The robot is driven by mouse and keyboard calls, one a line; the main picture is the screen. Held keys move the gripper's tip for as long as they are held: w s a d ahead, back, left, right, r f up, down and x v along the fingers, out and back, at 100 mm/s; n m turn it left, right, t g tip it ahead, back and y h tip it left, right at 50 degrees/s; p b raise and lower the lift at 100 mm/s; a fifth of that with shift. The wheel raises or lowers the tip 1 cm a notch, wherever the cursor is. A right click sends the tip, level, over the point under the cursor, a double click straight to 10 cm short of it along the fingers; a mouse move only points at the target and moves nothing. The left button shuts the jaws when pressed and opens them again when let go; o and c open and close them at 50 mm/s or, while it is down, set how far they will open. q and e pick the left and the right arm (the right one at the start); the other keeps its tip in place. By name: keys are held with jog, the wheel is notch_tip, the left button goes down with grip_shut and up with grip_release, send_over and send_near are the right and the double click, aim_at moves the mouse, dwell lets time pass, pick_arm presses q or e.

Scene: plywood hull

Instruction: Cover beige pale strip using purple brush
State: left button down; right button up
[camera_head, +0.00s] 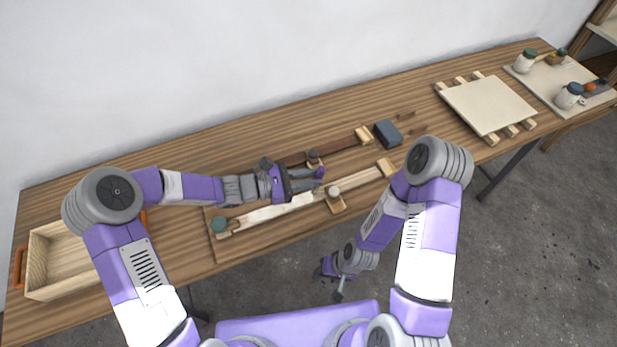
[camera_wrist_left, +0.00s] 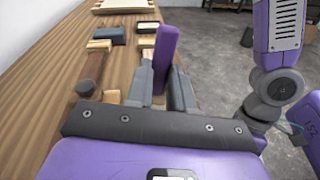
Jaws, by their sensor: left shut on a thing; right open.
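The beige pale strip (camera_head: 265,213) lies lengthwise on a board near the table's front edge. Its left stretch looks whiter than its right stretch. My left gripper (camera_head: 318,181) is over the middle of the strip, shut on the purple brush. The brush's purple handle (camera_wrist_left: 166,52) stands up between the fingers in the left wrist view. The brush's bristles are hidden, so I cannot tell whether they touch the strip. My right gripper (camera_head: 335,277) is open and empty, low in front of the table.
A dark brown strip (camera_head: 340,145) lies behind, near a blue-grey block (camera_head: 388,133). A wooden tray (camera_head: 50,265) is at left. A pale panel (camera_head: 488,104) on battens and a board with jars (camera_head: 568,96) are at right.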

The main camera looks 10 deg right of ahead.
pick_arm(q)
notch_tip(320, 180, up, 6)
jog(key=p, duration=0.4)
jog(key=shift+f, duration=0.1)
